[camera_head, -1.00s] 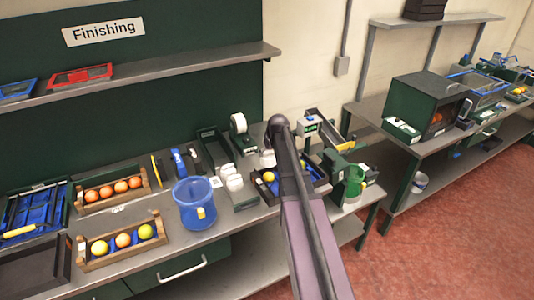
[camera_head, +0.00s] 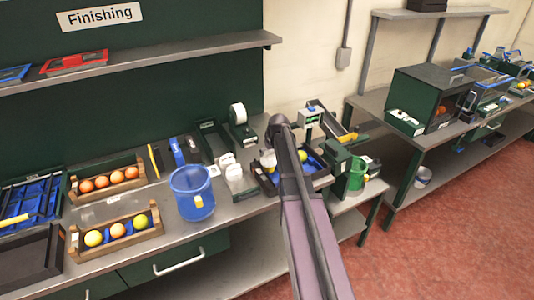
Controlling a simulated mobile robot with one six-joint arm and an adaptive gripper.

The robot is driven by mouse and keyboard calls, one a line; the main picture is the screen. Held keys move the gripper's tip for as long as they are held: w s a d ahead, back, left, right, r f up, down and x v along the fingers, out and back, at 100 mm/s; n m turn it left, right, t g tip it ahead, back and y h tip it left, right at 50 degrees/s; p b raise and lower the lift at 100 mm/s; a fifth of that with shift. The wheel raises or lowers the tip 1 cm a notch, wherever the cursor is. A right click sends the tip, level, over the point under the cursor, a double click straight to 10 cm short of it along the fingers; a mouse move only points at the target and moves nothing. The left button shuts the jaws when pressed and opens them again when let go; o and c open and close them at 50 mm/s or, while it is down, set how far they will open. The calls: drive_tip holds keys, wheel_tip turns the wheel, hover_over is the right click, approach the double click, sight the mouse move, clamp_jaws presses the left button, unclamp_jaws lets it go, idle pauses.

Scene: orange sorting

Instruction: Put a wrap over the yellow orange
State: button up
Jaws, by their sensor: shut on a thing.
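A dark tray (camera_head: 318,178) sits at the right end of the bench, partly behind my arm. A yellow orange (camera_head: 270,169) is at its left side, mostly covered from above by a small whitish wrap (camera_head: 267,157). A yellow-green fruit (camera_head: 303,156) shows in the tray right of my arm. My gripper (camera_head: 268,151) is largely hidden behind my arm, just above the tray, shut on the wrap. How far the wrap reaches down around the orange is too small to tell. More white wraps (camera_head: 234,173) stand in a holder to the left.
A blue bucket (camera_head: 191,193) stands left of the holder. Wooden crates of fruit (camera_head: 121,245) and (camera_head: 107,183) lie further left. A tape roll (camera_head: 238,113) and a small display device (camera_head: 310,116) stand behind the tray.

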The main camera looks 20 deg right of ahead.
drive_tip(key=shift+f+b, duration=1.4)
drive_tip(key=shift+f, duration=0.3)
drive_tip(key=shift+f+b, duration=0.35)
drive_tip(key=o, duration=0.5)
drive_tip(key=shift+r, duration=0.1)
idle(0.4)
drive_tip(key=shift+r+p, duration=3.9)
drive_tip(key=shift+p, duration=0.1)
